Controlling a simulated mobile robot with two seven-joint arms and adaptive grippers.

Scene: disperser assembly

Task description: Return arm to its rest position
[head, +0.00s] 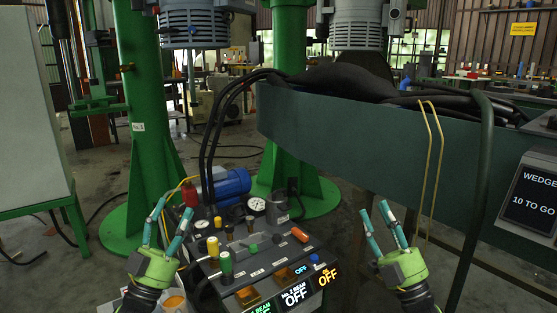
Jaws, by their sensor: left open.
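My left gripper (173,210) is at the lower left of the head view, with a lime-green body and two teal fingers pointing up. Its fingers are apart with nothing between them. It is just left of the control box (262,262), in front of the green column's foot. My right gripper (374,208) is at the lower right, also pointing up, with its fingers apart and empty. It is right of the control box and clear of it. Most of both arms lies below the picture edge.
The control box carries several coloured knobs, gauges and lit OFF labels; a blue motor (228,186) sits behind it. Green columns (150,110) rise at left and centre. A dark green curved beam (350,140) with hanging cables and a WEDGE screen (533,199) fills the right.

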